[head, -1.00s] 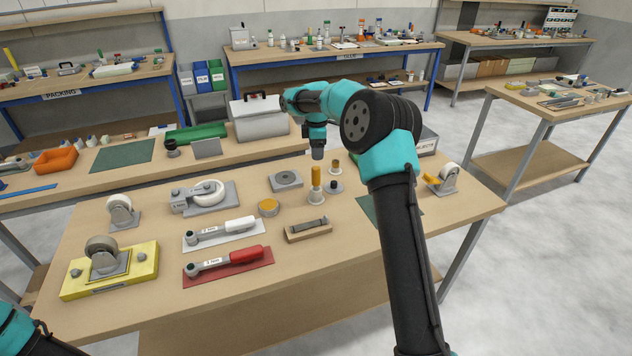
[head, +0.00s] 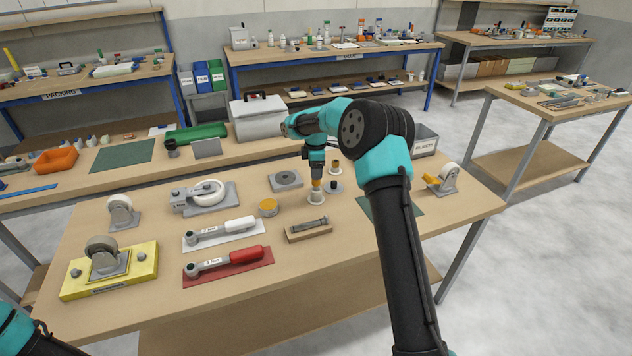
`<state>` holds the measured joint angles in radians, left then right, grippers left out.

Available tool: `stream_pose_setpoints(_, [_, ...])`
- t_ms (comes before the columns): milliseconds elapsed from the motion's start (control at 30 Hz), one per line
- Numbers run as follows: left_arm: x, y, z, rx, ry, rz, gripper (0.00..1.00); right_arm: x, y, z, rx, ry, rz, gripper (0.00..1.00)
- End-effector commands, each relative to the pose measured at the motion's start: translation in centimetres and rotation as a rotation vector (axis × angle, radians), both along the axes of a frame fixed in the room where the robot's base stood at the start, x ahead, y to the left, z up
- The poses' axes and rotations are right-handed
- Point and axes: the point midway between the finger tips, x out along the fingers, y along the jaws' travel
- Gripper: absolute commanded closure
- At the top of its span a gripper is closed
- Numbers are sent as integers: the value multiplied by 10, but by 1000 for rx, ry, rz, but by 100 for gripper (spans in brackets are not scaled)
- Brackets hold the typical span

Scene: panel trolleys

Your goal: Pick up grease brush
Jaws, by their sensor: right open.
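What looks like the grease brush (head: 316,185) stands upright in a small white cup-shaped holder (head: 317,197) near the middle of the front table. Only the lower part of its orange handle shows. My right gripper (head: 316,177) points straight down at the handle's top and hides it. It is open, with its fingertips at the handle. I cannot tell whether they touch it. My left gripper is out of view; only a bit of that arm shows at the lower left.
A yellow-topped tin (head: 268,207) stands left of the holder. A small orange-topped piece (head: 335,167) and a dark knob (head: 336,186) stand close on its right. A wooden block with a bolt (head: 308,230) lies in front. Two torque wrenches (head: 228,262) lie front left.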

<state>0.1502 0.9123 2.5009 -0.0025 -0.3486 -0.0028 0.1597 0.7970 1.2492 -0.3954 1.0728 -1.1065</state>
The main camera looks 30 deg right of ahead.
Motion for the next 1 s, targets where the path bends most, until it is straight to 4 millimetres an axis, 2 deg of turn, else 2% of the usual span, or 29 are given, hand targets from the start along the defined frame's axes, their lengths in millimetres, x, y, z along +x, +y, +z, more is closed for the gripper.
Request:
stream_pose_setpoints(100, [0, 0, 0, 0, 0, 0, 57, 0, 0, -17, 0, 1, 0, 37])
stream_pose_setpoints(200, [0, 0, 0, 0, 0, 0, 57, 0, 1, -24, 0, 0, 0, 37])
stream_pose_setpoints(700, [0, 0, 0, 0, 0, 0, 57, 0, 1, -26, 0, -1, 0, 37])
stream_pose_setpoints(1000, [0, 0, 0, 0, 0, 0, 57, 0, 1, -26, 0, -1, 0, 65])
